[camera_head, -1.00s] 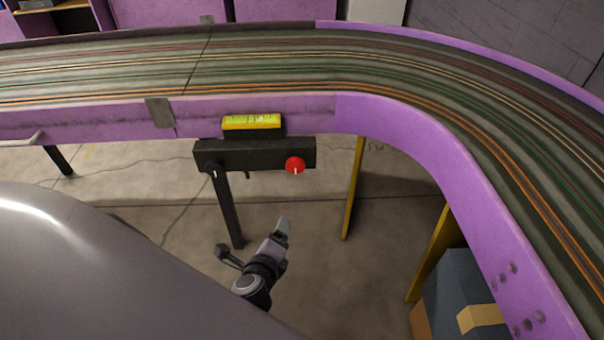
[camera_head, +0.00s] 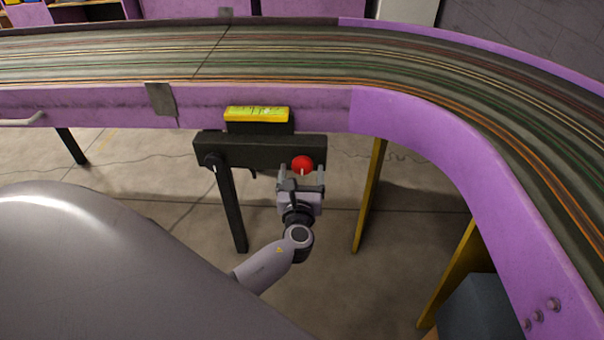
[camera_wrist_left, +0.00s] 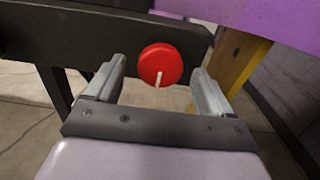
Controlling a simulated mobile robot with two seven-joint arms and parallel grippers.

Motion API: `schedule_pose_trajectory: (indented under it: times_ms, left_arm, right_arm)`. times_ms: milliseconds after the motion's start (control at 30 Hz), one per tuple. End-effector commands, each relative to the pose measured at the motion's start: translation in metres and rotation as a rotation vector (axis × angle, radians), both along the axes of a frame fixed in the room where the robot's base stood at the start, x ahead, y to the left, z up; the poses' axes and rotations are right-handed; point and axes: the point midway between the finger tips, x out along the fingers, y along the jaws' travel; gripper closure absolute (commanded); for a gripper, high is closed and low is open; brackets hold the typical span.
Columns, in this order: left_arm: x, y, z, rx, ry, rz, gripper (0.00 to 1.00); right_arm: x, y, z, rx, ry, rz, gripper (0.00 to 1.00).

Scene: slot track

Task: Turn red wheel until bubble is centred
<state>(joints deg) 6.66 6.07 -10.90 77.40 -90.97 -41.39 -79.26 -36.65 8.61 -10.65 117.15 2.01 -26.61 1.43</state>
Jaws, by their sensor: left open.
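The red wheel (camera_head: 302,164) sits at the right end of the front of a black bar under the purple track wall. A pale mark on it points down; the wheel shows large in the left wrist view (camera_wrist_left: 160,64). My left gripper (camera_head: 302,175) is open, its two fingers (camera_wrist_left: 160,80) to either side of the wheel and apart from it in the wrist view. The yellow bubble level (camera_head: 257,114) lies on a black block above the bar. Its bubble is too small to make out. My right gripper is not in view.
The black bar (camera_head: 240,151) stands on a dark leg (camera_head: 230,205). A yellow post (camera_head: 370,195) is right of the wheel. The slot track (camera_head: 290,55) curves down the right side. A dark box (camera_head: 478,310) stands on the floor at lower right.

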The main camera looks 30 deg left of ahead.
Motion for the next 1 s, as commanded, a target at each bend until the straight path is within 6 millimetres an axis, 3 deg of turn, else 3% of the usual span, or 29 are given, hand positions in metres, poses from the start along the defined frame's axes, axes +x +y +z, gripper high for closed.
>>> schedule_pose_trajectory:
  times_ms: [400, 567, 1000]
  left_arm:
    - [0.0080, 0.0049, -0.0001, -0.002, 0.000, -0.001, 0.21]
    - [0.0078, 0.0048, -0.0001, -0.002, 0.000, -0.001, 0.73]
    - [0.0078, 0.0047, -0.0013, -0.065, -0.040, -0.002, 0.73]
  right_arm:
    - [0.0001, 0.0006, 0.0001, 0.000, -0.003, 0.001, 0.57]
    - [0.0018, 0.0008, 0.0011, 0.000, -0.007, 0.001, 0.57]
    - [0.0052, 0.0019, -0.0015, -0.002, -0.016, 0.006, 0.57]
